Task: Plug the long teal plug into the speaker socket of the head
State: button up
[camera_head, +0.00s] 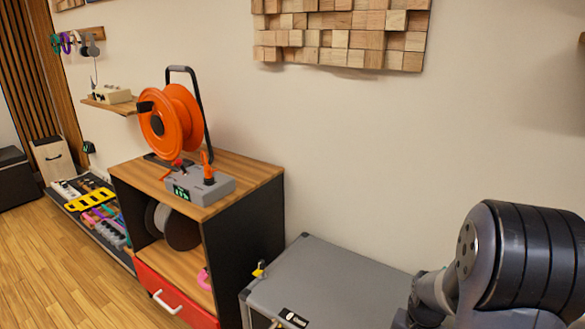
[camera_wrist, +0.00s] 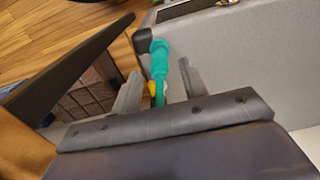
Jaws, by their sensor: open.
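The long teal plug (camera_wrist: 159,62) shows in the wrist view, with its rounded end toward the top and a teal cable or tail running down toward my gripper. My gripper (camera_wrist: 160,74) is open, with one grey finger on each side of the teal piece. I cannot tell whether either finger touches it. A grey box with black corners (camera_wrist: 235,50), perhaps the head, lies just beyond the plug. The grey box (camera_head: 325,280) stands at the lower middle in the head view. The speaker socket cannot be made out. My gripper is outside the head view.
A wooden cabinet (camera_head: 262,175) carries an orange cable reel (camera_head: 183,112) and a grey device (camera_head: 215,190). Its red drawer (camera_head: 165,300) is below. A small yellow item (camera_head: 259,269) is at the grey box's left edge. A dark panel (camera_wrist: 70,65) is left of my gripper.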

notch_tip(320, 180, down, 5)
jog(key=b, duration=0.2)
jog(key=shift+b, duration=0.35)
jog(key=shift+c, duration=0.2)
dwell(0.8)
grip_shut()
jog(key=shift+r, duration=0.25)
jog(key=shift+r+p, duration=2.65)
jog(key=shift+r, duration=0.2)
